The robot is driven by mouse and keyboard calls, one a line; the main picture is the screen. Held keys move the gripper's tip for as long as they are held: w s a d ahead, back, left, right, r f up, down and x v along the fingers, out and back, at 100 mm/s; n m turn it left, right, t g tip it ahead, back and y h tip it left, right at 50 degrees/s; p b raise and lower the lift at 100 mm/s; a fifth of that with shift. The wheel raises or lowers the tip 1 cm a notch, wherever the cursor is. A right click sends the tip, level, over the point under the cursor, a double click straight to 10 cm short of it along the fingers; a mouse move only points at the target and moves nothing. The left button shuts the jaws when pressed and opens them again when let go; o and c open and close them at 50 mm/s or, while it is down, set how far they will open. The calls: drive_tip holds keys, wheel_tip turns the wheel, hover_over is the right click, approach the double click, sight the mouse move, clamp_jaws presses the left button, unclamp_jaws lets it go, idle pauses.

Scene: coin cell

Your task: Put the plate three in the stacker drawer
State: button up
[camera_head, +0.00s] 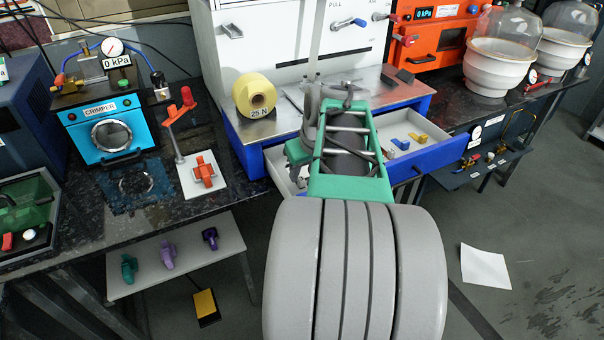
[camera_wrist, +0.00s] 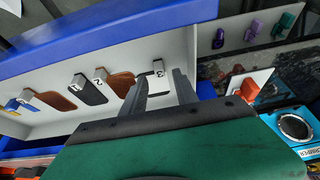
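The stacker drawer (camera_head: 432,158) is pulled out with its blue front showing; its blue rim (camera_wrist: 110,38) and pale interior fill the upper left of the wrist view. Plate three, a light block marked 3 (camera_wrist: 158,72), is in the drawer between my fingertips in the wrist view. Its lower part is hidden. My gripper (camera_wrist: 162,85) looks open, with its two dark fingers apart on either side of the block and a small gap showing. In the head view, my arm covers the gripper and plate three.
Beside plate three in the drawer are plate two (camera_wrist: 99,76) with a brown base, a black-based plate (camera_wrist: 89,93) and another brown-based one (camera_wrist: 55,100). A yellow roll (camera_head: 254,95) stands on the machine ledge. The crimper (camera_head: 105,125) is left. A shelf (camera_head: 190,250) holds coloured pieces.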

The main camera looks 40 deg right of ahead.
drive_tip(key=p+v, duration=0.1)
drive_tip(key=v, duration=0.8)
drive_tip(key=w+a+f+n+y, duration=0.1)
drive_tip(key=a+f, duration=0.2)
drive_tip(key=a, duration=0.4)
drive_tip(key=w+a+f+n, duration=0.1)
drive_tip(key=w+a+f, duration=0.15)
drive_tip(key=a, duration=0.45)
drive_tip(key=s+a+f+n+g, duration=0.1)
drive_tip(key=s+a+f, duration=0.5)
drive_tip(key=a, duration=0.6)
wheel_tip(320, 180, down, 3)
drive_tip(key=shift+r+n+g, duration=0.1)
drive_tip(key=shift+n+g, duration=0.2)
drive_tip(key=shift+g, duration=0.3)
drive_tip(key=shift+s, duration=0.1)
